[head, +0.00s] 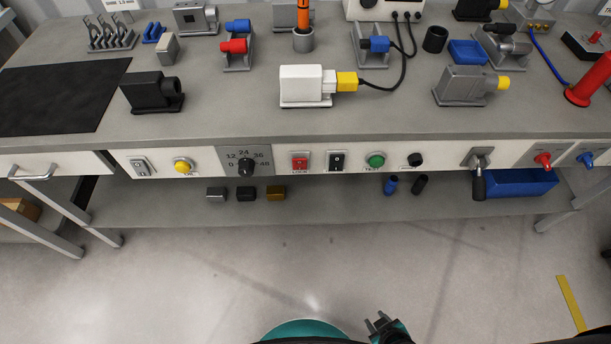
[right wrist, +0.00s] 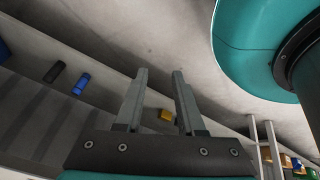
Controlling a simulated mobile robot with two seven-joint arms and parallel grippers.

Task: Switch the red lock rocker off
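The red lock rocker (head: 300,161) sits in a grey plate on the white front panel (head: 215,163) of the workbench, with a label under it that seems to read LOCK. Which way the rocker is tipped is too small to tell. My right gripper (head: 378,323) is at the bottom of the head view, low over the floor and well short of the bench. In the right wrist view my right gripper (right wrist: 158,75) has its two fingers apart with nothing between them. My left gripper is not in view.
A black rocker (head: 337,161), a green button (head: 375,161) and a rotary dial (head: 246,166) flank the red rocker. A lever (head: 479,180) hangs from the panel farther right. A shelf (head: 330,207) with small blocks lies below.

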